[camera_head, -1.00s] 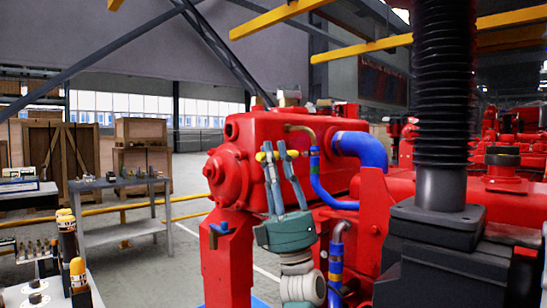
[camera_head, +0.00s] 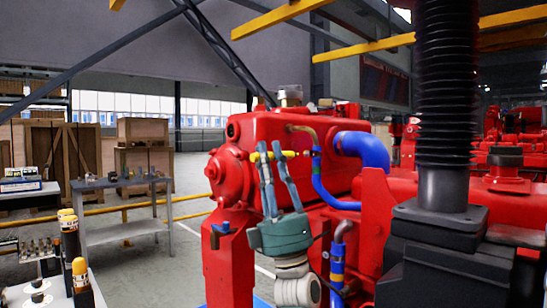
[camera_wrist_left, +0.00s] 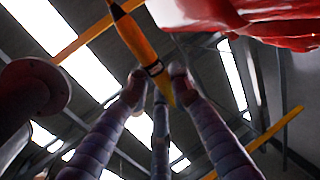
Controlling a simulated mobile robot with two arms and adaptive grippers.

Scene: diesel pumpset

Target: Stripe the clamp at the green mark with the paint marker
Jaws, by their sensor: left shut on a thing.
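My left gripper (camera_head: 270,153) is raised in front of the red engine (camera_head: 318,178), its fingers pointing up. It is shut on the paint marker (camera_head: 254,157), a yellow-orange stick lying roughly level across the fingertips, its right end near the thin blue hose (camera_head: 318,178). I cannot tell whether the marker touches anything. Blue bands show on the lower pipe (camera_head: 337,268), but I cannot make out a green mark or which band is the clamp. My right gripper is out of view.
At the lower left, yellow-capped containers (camera_head: 80,268) and small parts stand on a near table. A grey bench (camera_head: 125,230) and wooden crates (camera_head: 143,130) stand behind. A black bellows column (camera_head: 445,90) blocks the right side. Open floor lies left of the engine.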

